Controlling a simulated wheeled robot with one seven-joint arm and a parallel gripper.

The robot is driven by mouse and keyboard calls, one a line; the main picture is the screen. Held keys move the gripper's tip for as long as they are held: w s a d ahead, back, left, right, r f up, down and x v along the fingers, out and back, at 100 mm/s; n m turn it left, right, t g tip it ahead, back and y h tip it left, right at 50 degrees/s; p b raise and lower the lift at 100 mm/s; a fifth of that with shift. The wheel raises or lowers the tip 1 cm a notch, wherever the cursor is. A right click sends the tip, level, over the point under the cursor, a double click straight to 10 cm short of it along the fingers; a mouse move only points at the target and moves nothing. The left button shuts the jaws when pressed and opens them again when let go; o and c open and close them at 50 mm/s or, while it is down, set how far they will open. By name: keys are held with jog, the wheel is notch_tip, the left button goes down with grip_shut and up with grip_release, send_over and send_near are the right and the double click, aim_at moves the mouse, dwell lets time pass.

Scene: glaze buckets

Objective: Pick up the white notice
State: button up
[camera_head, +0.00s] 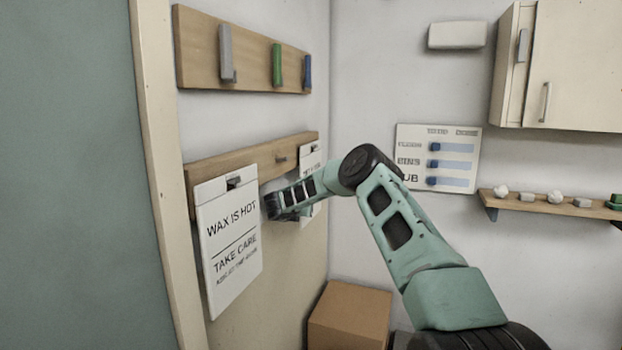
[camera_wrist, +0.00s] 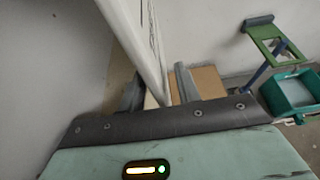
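A white notice (camera_head: 230,240) reading "WAX IS HOT / TAKE CARE" hangs from a peg on the lower wooden rail at the left in the head view. My gripper (camera_head: 272,206) is close beside its right edge. In the wrist view the white notice (camera_wrist: 137,45) shows edge-on between my two fingers (camera_wrist: 159,78). The fingers stand apart, with a visible gap between the board and the right finger; contact on the left side is unclear. A second white notice (camera_head: 311,158) hangs farther right on the same rail, partly hidden by my arm.
The lower rail (camera_head: 205,173) has a bare peg between the notices. An upper rail (camera_head: 195,50) holds grey, green and blue items. A cardboard box (camera_head: 350,318) stands below. A shelf (camera_head: 540,203) and cupboard (camera_head: 575,70) are at right. The wrist view shows a teal bucket (camera_wrist: 290,92).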

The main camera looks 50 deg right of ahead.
jog(key=shift+w+d+f, duration=0.25)
jog(key=shift+d, duration=0.4)
grip_shut()
